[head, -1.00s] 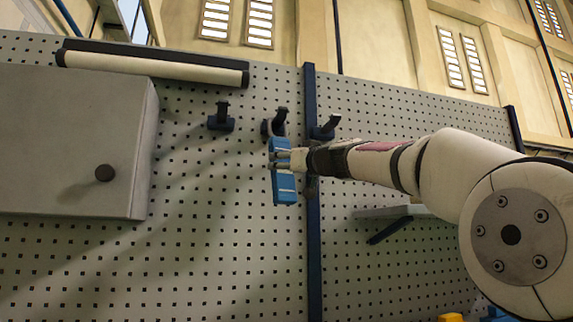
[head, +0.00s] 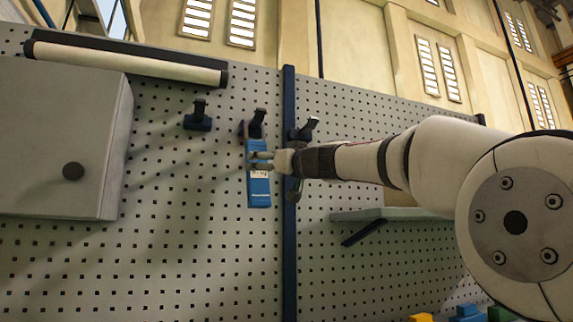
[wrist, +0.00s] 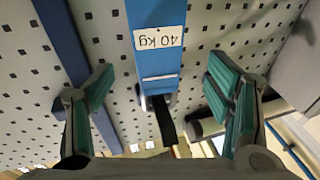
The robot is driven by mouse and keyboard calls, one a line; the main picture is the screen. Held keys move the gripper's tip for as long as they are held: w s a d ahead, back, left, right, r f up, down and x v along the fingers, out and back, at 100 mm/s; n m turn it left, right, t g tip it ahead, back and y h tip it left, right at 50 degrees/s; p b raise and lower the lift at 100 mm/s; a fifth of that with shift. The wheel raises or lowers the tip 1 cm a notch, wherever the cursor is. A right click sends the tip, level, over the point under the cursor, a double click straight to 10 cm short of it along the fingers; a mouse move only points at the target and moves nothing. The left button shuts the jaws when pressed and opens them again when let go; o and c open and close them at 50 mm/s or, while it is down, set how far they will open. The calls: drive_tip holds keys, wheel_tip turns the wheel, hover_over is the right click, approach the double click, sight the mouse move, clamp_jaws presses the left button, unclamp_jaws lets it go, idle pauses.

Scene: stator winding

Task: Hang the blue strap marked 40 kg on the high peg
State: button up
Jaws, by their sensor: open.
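The blue strap (head: 259,190) hangs upright against the pegboard, below the middle one of three dark pegs (head: 256,124). In the wrist view the strap (wrist: 155,70) carries a white label reading 40 kg, seen upside down. A loop at its end is around or against the dark peg (wrist: 166,125); I cannot tell exactly how it sits. My gripper (head: 262,161) is at the strap's upper part. In the wrist view my gripper (wrist: 160,78) is open, with a green-padded finger on each side of the strap and gaps between.
Another peg (head: 198,117) is to the left and one (head: 303,130) to the right, near a dark blue post (head: 289,230). A grey cabinet (head: 60,140) stands at far left, with a white tube lamp (head: 125,62) above. A shelf (head: 390,214) is under my arm.

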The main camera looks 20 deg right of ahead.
drive_tip(key=v, duration=0.8)
drive_tip(key=shift+s, duration=0.35)
drive_tip(key=shift+d, duration=0.1)
drive_tip(key=s+a+f+g, duration=0.3)
drive_tip(key=s+a+f, duration=0.1)
drive_tip(key=f, duration=0.4)
drive_tip(key=s+a+f+g, duration=0.2)
drive_tip(key=s+a+f, duration=0.15)
drive_tip(key=f, duration=0.35)
drive_tip(key=s+a+f+g, duration=0.3)
drive_tip(key=s+a+f, duration=0.1)
drive_tip(key=f, duration=0.4)
drive_tip(key=s+d+f+m+g+h, duration=0.1)
drive_tip(key=s+d+f+g+h, duration=0.1)
drive_tip(key=s+f, duration=0.8)
drive_tip(key=s+d+f+m+g+h, duration=0.2)
drive_tip(key=s+d+f+g+h, duration=0.1)
drive_tip(key=s+f, duration=0.8)
wheel_tip(320, 180, down, 2)
drive_tip(key=shift+s+d+f+g, duration=0.2)
drive_tip(key=shift+d+g, duration=0.4)
drive_tip(key=shift+d, duration=0.5)
